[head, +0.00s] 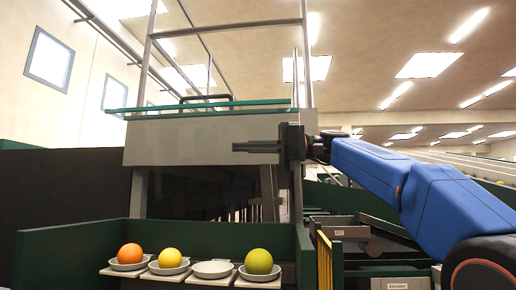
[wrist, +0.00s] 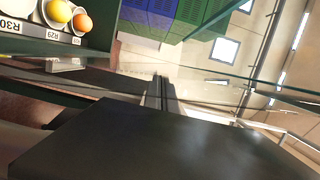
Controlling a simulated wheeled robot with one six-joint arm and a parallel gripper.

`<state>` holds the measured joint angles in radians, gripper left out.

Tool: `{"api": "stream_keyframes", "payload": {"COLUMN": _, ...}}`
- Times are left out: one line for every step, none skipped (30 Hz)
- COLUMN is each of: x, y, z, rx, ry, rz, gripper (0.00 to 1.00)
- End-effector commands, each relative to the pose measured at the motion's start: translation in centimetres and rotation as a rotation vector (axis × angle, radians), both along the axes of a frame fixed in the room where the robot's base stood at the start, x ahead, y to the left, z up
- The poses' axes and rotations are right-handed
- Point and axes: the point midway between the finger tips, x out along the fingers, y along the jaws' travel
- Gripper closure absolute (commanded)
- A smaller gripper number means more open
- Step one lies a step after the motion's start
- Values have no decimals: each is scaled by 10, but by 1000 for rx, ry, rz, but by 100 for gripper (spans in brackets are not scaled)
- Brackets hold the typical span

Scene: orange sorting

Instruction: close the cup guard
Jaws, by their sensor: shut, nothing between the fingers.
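A clear panel with a teal edge (head: 200,108) lies level across the top of the grey machine housing; I take it for the cup guard, raised clear of the cups. A dark curved handle (head: 207,97) sits on it. Clear panes with greenish edges also cross the wrist view (wrist: 215,73). My gripper (head: 234,147) is shut and empty, pointing left in front of the housing, below the panel's right part and apart from it as far as I can tell. Its narrow closed fingers show in the wrist view (wrist: 160,78). The guard's hinge is not clear.
Below, white cups hold an orange fruit (head: 130,254), a yellow one (head: 169,257) and a green one (head: 259,261); one cup (head: 212,270) is empty. A green wall (head: 304,255) and yellow bars (head: 324,262) stand right of them. Thin metal posts (head: 306,50) rise above the housing.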

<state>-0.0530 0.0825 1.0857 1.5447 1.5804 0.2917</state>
Motion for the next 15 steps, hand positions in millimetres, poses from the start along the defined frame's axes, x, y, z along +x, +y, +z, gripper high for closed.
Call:
{"api": "stream_keyframes", "payload": {"x": 0, "y": 5, "z": 0, "rx": 0, "ry": 0, "rz": 1, "gripper": 100}}
{"api": "stream_keyframes", "payload": {"x": 0, "y": 7, "z": 0, "rx": 0, "ry": 0, "rz": 0, "gripper": 100}}
{"api": "stream_keyframes", "payload": {"x": 0, "y": 10, "z": 0, "rx": 0, "ry": 0, "rz": 0, "gripper": 100}}
{"api": "stream_keyframes", "payload": {"x": -1, "y": 11, "z": 0, "rx": 0, "ry": 0, "rz": 0, "gripper": 100}}
{"api": "stream_keyframes", "payload": {"x": -1, "y": 13, "z": 0, "rx": 0, "ry": 0, "rz": 0, "gripper": 100}}
{"api": "stream_keyframes", "payload": {"x": -1, "y": 14, "z": 0, "rx": 0, "ry": 0, "rz": 0, "gripper": 100}}
{"api": "stream_keyframes", "payload": {"x": -1, "y": 14, "z": 0, "rx": 0, "ry": 0, "rz": 0, "gripper": 100}}
{"api": "stream_keyframes", "payload": {"x": -1, "y": 15, "z": 0, "rx": 0, "ry": 0, "rz": 0, "gripper": 100}}
{"api": "stream_keyframes", "payload": {"x": -1, "y": 15, "z": -1, "rx": 0, "ry": 0, "rz": 0, "gripper": 100}}
{"api": "stream_keyframes", "payload": {"x": -1, "y": 15, "z": -1, "rx": 0, "ry": 0, "rz": -1, "gripper": 100}}
{"api": "stream_keyframes", "payload": {"x": -1, "y": 15, "z": 0, "rx": 0, "ry": 0, "rz": -1, "gripper": 100}}
{"api": "stream_keyframes", "payload": {"x": -1, "y": 15, "z": 0, "rx": 0, "ry": 0, "rz": -1, "gripper": 100}}
{"api": "stream_keyframes", "payload": {"x": -1, "y": 15, "z": 0, "rx": 0, "ry": 0, "rz": -1, "gripper": 100}}
{"api": "stream_keyframes", "payload": {"x": -1, "y": 15, "z": 0, "rx": 0, "ry": 0, "rz": -1, "gripper": 100}}
{"api": "stream_keyframes", "payload": {"x": -1, "y": 15, "z": 0, "rx": 0, "ry": 0, "rz": -1, "gripper": 100}}
